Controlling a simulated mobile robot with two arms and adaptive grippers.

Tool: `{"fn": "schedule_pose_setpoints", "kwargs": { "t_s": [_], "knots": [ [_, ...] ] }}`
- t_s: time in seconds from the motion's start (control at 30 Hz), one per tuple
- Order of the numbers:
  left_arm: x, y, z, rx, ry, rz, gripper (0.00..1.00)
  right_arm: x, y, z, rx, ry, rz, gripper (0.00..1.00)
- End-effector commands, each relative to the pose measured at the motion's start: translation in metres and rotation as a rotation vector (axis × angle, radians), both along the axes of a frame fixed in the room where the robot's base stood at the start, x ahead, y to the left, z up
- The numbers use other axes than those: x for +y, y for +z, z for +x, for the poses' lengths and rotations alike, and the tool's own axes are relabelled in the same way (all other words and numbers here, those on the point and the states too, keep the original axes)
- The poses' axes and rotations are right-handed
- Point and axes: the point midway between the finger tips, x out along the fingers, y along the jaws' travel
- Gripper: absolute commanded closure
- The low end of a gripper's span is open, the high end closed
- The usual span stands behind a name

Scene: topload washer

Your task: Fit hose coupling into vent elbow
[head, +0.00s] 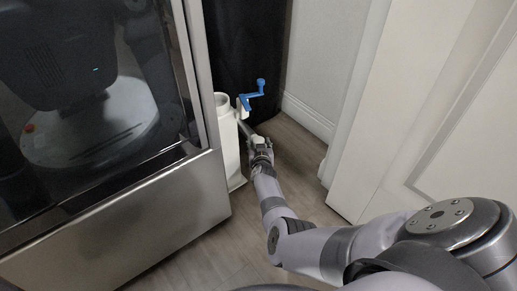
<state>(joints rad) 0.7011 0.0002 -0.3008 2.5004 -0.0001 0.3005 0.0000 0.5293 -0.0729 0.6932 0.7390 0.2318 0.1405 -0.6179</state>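A white upright vent piece with a round open top (222,102), which looks like the vent elbow, stands on the floor beside the steel appliance. A blue crank-shaped handle (253,94) sticks out at its upper right. My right arm reaches in from the lower right, and its gripper (257,141) is at the right side of the white piece, below the blue handle. A short grey bar or tube (245,128) lies between the gripper and the white piece; I cannot tell whether it is the hose coupling or a finger. The finger opening is too small to judge. My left gripper is not in view.
A steel appliance with a dark glass front (120,225) fills the left and reflects my body. Bare wood floor (300,150) lies between.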

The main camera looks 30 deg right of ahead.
Motion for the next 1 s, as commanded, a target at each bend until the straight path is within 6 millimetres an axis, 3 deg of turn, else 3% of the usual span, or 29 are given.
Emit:
{"fn": "schedule_pose_setpoints", "kwargs": {
  "t_s": [0.53, 0.8, 1.0],
  "knots": [
    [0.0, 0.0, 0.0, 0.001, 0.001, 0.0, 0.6, 0.0, 0.0, 0.0, 0.0, 0.0, 0.0, 0.9],
    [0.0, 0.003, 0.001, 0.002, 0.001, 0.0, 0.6, 0.0, 0.003, 0.0, -0.001, 0.0, 0.0, 0.9],
    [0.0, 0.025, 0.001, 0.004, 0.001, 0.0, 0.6, 0.0, 0.028, 0.0, -0.001, 0.0, 0.0, 0.9]
  ]
}}
